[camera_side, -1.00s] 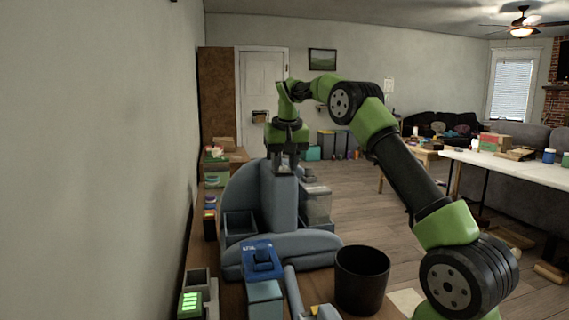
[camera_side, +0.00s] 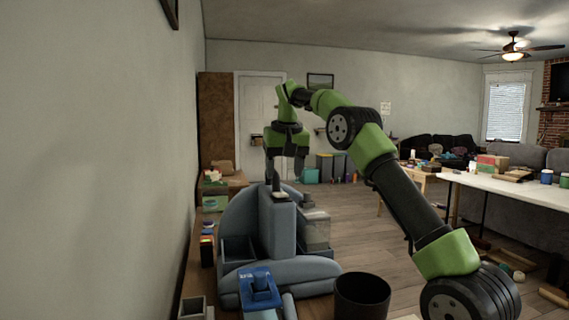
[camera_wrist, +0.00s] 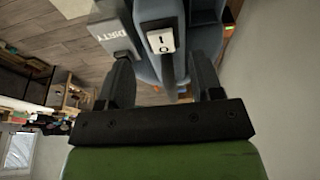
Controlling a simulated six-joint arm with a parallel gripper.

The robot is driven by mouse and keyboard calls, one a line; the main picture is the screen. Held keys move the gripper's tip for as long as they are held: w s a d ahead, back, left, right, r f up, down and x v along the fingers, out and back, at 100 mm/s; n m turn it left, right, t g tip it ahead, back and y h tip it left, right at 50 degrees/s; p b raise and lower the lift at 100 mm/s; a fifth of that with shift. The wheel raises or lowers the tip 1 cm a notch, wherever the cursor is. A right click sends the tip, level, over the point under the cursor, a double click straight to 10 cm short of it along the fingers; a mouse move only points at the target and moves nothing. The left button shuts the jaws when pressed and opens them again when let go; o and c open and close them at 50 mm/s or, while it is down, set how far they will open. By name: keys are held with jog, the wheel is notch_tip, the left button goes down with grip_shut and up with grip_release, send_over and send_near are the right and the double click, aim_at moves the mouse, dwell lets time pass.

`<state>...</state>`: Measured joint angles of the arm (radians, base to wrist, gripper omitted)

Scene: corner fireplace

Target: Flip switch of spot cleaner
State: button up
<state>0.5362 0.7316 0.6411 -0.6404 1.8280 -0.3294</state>
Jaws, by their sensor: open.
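The spot cleaner (camera_side: 285,268) is a blue-grey machine with a tall middle column, standing on the wooden surface by the left wall. Its white rocker switch, marked I and O, shows in the wrist view (camera_wrist: 160,41), on a dark top plate. A grey tank labelled DIRTY (camera_wrist: 115,38) is beside it. My gripper (camera_side: 286,180) points down over the column top in the side view, fingers spread and empty. In the wrist view the open fingers (camera_wrist: 163,78) stand on either side of the column, just short of the switch. Contact cannot be told.
A black bin (camera_side: 361,297) and a blue object (camera_side: 260,288) stand in front of the cleaner. Small boxes line the left wall. A white table (camera_side: 510,186) with several items stands at the right, with open floor between.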

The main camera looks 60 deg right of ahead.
jog(key=shift+v, duration=1.15)
jog(key=s+a+r+n+t+y, duration=0.15)
jog(key=s+a, duration=0.25)
jog(key=a, duration=0.4)
jog(key=s+a+r+n+t, duration=0.1)
jog(key=s+a+r+n, duration=0.2)
jog(key=a, duration=0.5)
jog(key=s+a+f+t+y, duration=0.1)
jog(key=s+a+f, duration=0.3)
jog(key=s, duration=0.3)
jog(key=s+a+f+t+y, duration=0.1)
jog(key=s+a+f, duration=0.3)
jog(key=s, duration=0.3)
jog(key=shift+s+a+f+y, duration=0.25)
jog(key=shift+a+y, duration=0.1)
jog(key=shift+a, duration=0.2)
